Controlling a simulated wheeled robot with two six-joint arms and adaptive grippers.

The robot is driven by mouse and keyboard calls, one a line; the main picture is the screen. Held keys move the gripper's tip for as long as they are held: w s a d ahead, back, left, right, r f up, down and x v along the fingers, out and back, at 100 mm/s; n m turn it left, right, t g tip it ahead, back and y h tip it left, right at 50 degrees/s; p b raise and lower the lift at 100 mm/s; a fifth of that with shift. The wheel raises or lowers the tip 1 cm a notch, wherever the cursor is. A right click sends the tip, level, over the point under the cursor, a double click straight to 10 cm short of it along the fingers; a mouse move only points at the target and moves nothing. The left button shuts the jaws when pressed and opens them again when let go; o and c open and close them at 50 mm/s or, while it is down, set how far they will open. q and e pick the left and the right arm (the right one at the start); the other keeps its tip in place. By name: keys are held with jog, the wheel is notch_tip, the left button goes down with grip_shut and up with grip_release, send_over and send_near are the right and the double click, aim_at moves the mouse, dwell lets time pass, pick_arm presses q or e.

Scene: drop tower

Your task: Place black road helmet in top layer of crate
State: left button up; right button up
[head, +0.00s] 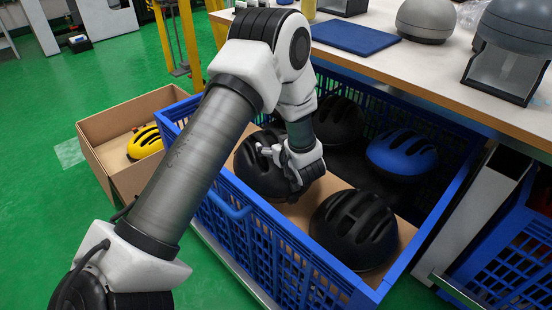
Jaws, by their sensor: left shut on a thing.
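A blue crate (255,222) with mesh walls stands below the table edge. My left gripper (290,180) reaches down into the crate and is shut on a black helmet (255,170) at the crate's left side. The gripper hides part of that helmet, and I cannot tell whether it rests on the cardboard. Another black helmet (353,228) sits at the front right, and a third black helmet (338,122) sits at the back. My right gripper is not in view.
A cardboard box (110,128) with a yellow helmet (146,142) stands left of the crate. The table (400,62) behind holds a blue mat (355,37) and grey headforms (425,20). Another blue crate (510,250) is at the right.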

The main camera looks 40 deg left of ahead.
pick_arm(q)
notch_tip(320, 180, down, 3)
jog(key=shift+r+b, duration=0.1)
jog(key=shift+b, duration=0.3)
jog(key=o, duration=1.6)
jog(key=shift+f, duration=0.2)
jog(key=shift+r, duration=0.15)
jog(key=p+v, duration=0.3)
jog(key=v, duration=0.8)
jog(key=shift+s+d+r+p, duration=0.2)
jog(key=shift+d+r+p, duration=0.05)
jog(key=shift+r+p, duration=0.1)
jog(key=shift+s+d+f, duration=0.1)
jog(key=shift+s+d, duration=0.05)
